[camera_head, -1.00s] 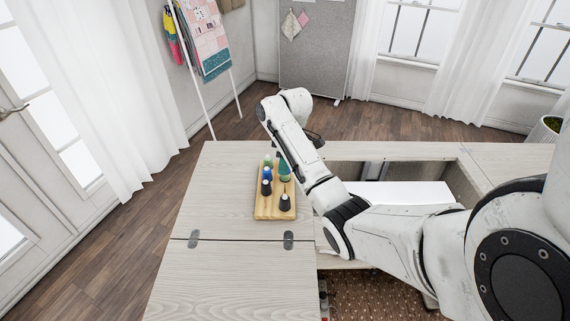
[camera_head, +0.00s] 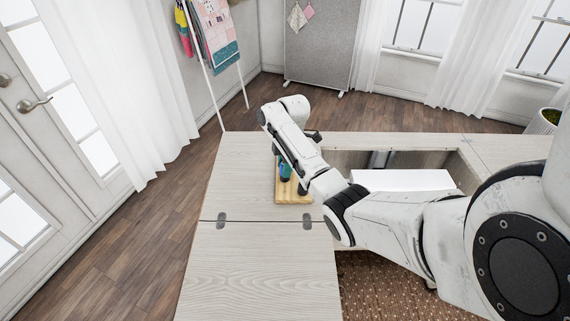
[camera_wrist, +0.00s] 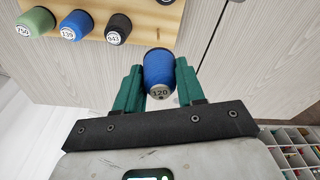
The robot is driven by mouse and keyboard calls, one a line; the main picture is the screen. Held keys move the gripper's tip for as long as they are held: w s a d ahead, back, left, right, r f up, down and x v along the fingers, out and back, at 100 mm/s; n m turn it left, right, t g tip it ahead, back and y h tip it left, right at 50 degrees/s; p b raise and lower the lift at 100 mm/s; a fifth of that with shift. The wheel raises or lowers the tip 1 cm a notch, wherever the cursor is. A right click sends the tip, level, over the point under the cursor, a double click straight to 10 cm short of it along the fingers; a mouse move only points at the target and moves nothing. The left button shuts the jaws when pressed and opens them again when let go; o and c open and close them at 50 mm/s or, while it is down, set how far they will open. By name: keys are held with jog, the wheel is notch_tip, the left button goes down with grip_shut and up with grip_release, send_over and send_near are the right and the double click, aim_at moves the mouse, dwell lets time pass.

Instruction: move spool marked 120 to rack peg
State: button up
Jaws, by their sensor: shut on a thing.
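The spool marked 120 (camera_wrist: 159,73) is blue, with its numbered end facing the wrist camera. My gripper (camera_wrist: 159,67) is shut on it, with one green finger on each side. The wooden rack (camera_wrist: 150,38) lies past the spool at the upper left of the wrist view; the spool appears apart from its edge. A dark round part shows on the rack at the top edge of that view. In the head view the rack (camera_head: 294,198) lies on the cabinet top, largely hidden by my arm. The held spool cannot be made out clearly there.
Spools marked 750 (camera_wrist: 36,22), 139 (camera_wrist: 76,25) and 943 (camera_wrist: 117,29) stand in a row on the rack. A compartment tray (camera_wrist: 296,150) shows at the lower right of the wrist view. The front-left cabinet top (camera_head: 255,265) is clear.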

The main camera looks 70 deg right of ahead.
notch_tip(320, 180, down, 4)
jog(key=b, duration=0.2)
jog(key=shift+r+b, duration=0.25)
jog(key=shift+b, duration=0.05)
jog(key=shift+r, duration=0.25)
jog(key=shift+f, duration=0.15)
jog(key=shift+f+b, duration=1.05)
jog(key=shift+f, duration=1.15)
jog(key=o, duration=1.1)
jog(key=r, duration=0.7)
jog(key=s+d+r, duration=0.1)
jog(key=r, duration=0.2)
jog(key=shift+r, duration=0.4)
